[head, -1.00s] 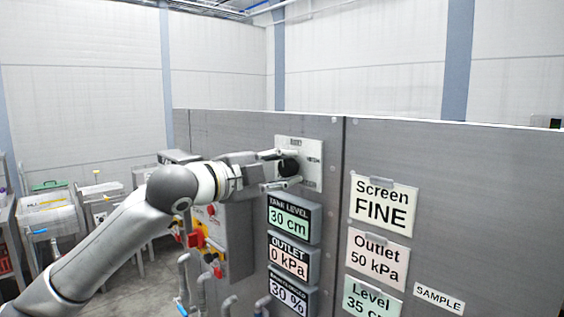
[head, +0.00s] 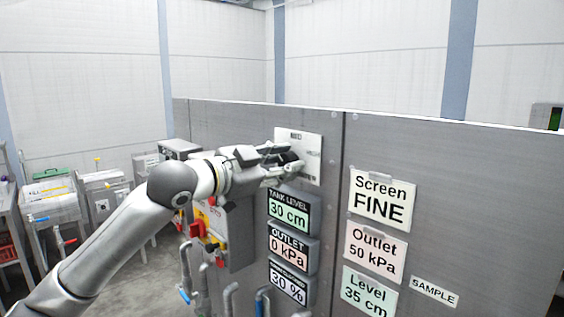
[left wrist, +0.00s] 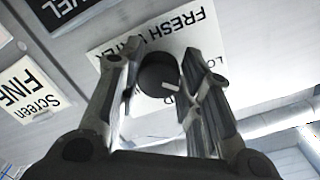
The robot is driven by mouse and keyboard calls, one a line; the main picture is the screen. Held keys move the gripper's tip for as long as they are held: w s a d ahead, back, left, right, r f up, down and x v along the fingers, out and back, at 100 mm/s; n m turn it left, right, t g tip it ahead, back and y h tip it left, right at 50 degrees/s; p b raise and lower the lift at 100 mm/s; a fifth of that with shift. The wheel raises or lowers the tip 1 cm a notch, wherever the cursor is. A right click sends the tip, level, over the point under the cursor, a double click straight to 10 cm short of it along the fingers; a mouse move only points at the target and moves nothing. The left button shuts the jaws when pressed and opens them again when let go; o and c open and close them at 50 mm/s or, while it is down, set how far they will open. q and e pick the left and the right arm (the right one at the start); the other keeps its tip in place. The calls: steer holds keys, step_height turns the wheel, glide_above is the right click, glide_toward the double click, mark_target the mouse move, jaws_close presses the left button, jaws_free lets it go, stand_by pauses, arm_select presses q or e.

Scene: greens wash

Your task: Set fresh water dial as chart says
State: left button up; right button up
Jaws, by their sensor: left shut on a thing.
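The fresh water dial is a black knob (head: 291,166) on a white plate (head: 312,150) on the grey panel. In the left wrist view the knob (left wrist: 157,73) carries a white pointer mark, and the plate (left wrist: 205,35) reads "FRESH WATER" upside down, partly hidden. My left gripper (head: 286,159) is shut on the knob, one finger on each side of it; the fingers also show in the left wrist view (left wrist: 152,78). The chart cards read "Screen FINE" (head: 379,200), "Outlet 50 kPa" (head: 374,253) and "Level 35 cm" (head: 368,291). My right gripper is out of view.
Below the dial, displays read tank level 30 cm (head: 289,213), outlet 0 kPa (head: 289,249) and 30 % (head: 287,287). A box with a red and yellow switch (head: 199,229) and several pipes stand left of them. A "SAMPLE" label (head: 435,291) is at lower right.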

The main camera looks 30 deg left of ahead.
arm_select(q)
steer(key=shift+f, duration=0.15)
steer(key=o, duration=1)
steer(key=shift+o, duration=0.2)
steer(key=v, duration=0.5)
steer(key=shift+s+a, duration=0.15)
steer(key=shift+a, duration=0.05)
glide_toward(282, 164)
steer(key=shift+v, duration=1.2)
steer(key=shift+d, duration=0.1)
